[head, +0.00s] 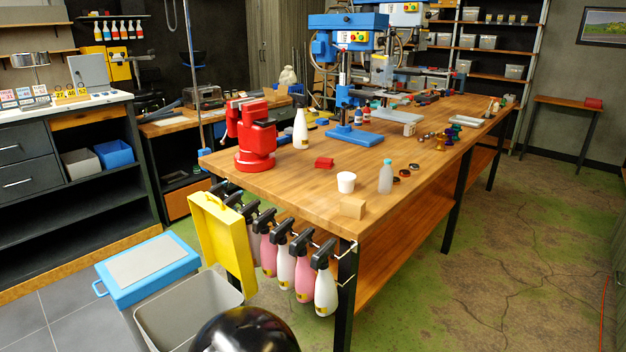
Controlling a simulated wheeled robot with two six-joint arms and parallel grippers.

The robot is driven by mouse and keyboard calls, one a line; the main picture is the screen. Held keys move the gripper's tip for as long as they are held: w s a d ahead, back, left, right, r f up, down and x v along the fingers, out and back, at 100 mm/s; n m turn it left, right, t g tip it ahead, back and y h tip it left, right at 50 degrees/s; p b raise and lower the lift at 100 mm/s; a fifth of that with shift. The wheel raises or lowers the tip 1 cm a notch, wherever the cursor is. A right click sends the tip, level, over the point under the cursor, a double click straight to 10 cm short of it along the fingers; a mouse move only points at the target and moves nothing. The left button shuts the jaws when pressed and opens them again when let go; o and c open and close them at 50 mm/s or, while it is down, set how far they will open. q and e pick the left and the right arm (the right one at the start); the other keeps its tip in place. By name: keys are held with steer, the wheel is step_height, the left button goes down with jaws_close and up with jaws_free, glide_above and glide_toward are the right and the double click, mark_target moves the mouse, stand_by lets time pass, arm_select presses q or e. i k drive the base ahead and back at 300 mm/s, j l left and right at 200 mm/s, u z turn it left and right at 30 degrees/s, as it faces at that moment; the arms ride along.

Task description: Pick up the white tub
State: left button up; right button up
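A small white tub (346,182) stands upright near the front corner of the wooden workbench (300,185). A small wooden block (353,208) sits just in front of it, and a translucent bottle (385,177) stands to its right. Neither of my grippers shows in the head view. The tub stands free, with nothing holding it.
A red vise (254,140) stands at the bench's left edge, with a white bottle (300,128) behind it. A red block (324,162) lies behind the tub. Spray bottles (326,285) hang from a rail on the bench end, near a yellow box (222,240) and a grey bin (188,308).

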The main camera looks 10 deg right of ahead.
mark_target(346, 180)
steer(key=i+l+u, duration=0.15)
steer(key=l, duration=0.35)
steer(key=i+l+u, duration=0.15)
steer(key=l, duration=0.35)
steer(key=i+l+u, duration=0.2)
steer(key=l, duration=0.3)
steer(key=l+u, duration=0.15)
steer(key=l, duration=0.35)
